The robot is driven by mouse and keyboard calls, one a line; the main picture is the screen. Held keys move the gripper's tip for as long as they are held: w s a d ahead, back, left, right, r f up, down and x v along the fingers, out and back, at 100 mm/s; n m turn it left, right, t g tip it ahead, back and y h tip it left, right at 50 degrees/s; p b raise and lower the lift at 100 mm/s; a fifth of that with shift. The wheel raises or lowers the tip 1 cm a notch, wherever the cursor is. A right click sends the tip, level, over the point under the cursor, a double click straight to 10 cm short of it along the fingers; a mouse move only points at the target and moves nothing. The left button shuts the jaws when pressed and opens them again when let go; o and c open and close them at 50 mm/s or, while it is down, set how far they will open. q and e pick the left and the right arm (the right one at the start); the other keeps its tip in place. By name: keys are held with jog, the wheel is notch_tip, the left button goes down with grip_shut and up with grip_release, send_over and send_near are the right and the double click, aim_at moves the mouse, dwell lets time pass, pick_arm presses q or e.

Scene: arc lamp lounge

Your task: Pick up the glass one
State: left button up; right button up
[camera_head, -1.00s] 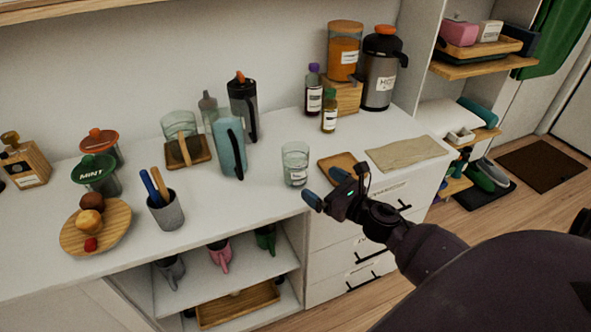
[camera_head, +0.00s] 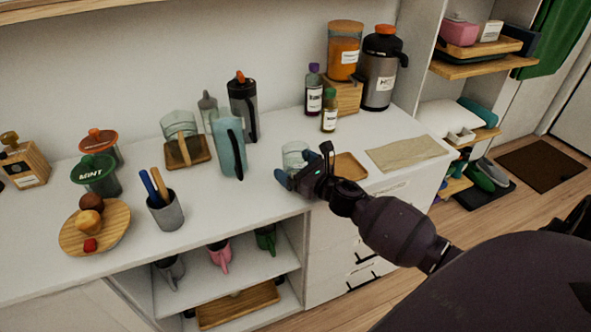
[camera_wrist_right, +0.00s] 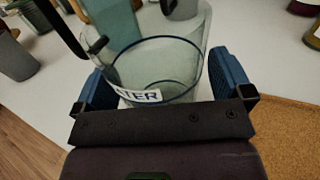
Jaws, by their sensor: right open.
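The clear glass tumbler (camera_head: 294,152) stands upright on the white counter (camera_head: 270,190), its lower front partly hidden by my right gripper (camera_head: 304,165). In the right wrist view the glass (camera_wrist_right: 155,72) shows a blue-edged rim and a white label, of which "TER" is readable. It sits between the two blue finger pads of the right gripper (camera_wrist_right: 160,85), which is open around it. A gap shows at the right pad; I cannot tell whether the left pad touches. My left gripper is not in view.
A teal pitcher (camera_head: 229,148) stands just left of the glass, and a clear vessel (camera_head: 180,126) on a wooden board farther left. A wooden coaster (camera_head: 349,167) lies to the right, beside a beige cloth (camera_head: 406,153). Bottles (camera_head: 329,112) stand behind.

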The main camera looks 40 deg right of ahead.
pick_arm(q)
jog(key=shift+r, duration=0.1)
pick_arm(e)
jog(key=shift+c, duration=0.5)
jog(key=c, duration=1)
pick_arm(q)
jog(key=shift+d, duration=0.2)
pick_arm(e)
notch_tip(320, 180, up, 7)
jog(key=p, duration=0.2)
jog(key=shift+w+p, duration=0.1)
jog(key=shift+p, duration=0.25)
notch_tip(320, 180, up, 13)
jog(key=p, duration=0.4)
send_over(295, 144)
jog(key=s+a, duration=0.2)
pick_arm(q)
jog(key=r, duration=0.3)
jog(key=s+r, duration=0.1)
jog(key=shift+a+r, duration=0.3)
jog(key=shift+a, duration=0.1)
pick_arm(e)
jog(key=shift+s+d, duration=0.2)
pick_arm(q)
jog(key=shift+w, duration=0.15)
